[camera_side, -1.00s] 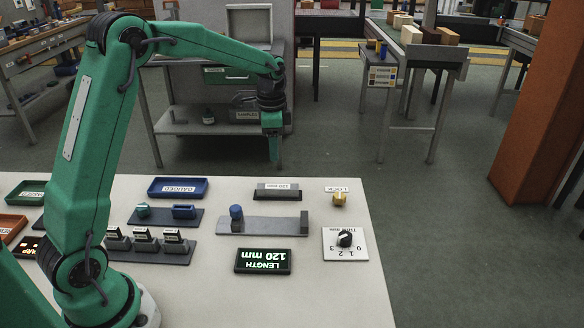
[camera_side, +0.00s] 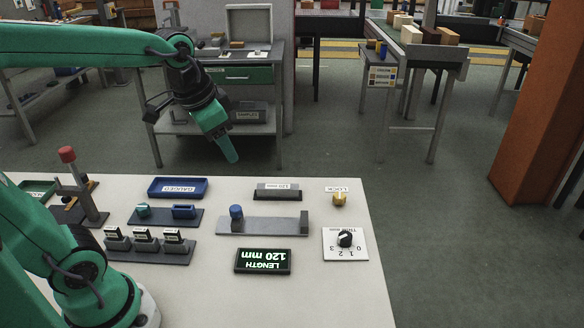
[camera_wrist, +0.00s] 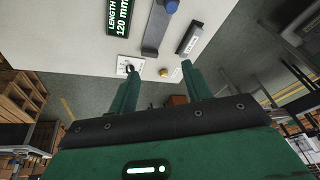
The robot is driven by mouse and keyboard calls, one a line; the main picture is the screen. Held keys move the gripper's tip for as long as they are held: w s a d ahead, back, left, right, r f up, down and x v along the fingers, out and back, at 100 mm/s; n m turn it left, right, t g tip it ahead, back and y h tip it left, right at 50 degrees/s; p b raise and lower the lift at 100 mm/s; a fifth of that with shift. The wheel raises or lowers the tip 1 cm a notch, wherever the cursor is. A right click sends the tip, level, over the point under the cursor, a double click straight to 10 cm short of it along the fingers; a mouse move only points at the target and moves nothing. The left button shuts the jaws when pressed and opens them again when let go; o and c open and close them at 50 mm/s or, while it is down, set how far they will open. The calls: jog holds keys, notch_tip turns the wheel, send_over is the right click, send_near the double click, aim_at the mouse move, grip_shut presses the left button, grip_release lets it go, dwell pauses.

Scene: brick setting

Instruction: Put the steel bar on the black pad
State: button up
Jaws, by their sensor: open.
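A grey gauge rail (camera_side: 265,226) with a blue knob lies in front of the block. A blue tray (camera_side: 177,187), a length display (camera_side: 263,261), a rotary dial (camera_side: 345,240) and a yellow lock knob (camera_side: 339,199) are around it. A red-topped stand (camera_side: 82,190) rises at left.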

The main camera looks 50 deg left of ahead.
jog(key=s+d+f+n+t, duration=0.1)
jog(key=s+n, duration=0.1)
jog(key=s, duration=0.6)
jog(key=shift+s+d+f+n+t, duration=0.3)
jog(key=shift+d+f, duration=0.05)
jog(key=shift+f, duration=0.05)
dwell(0.7)
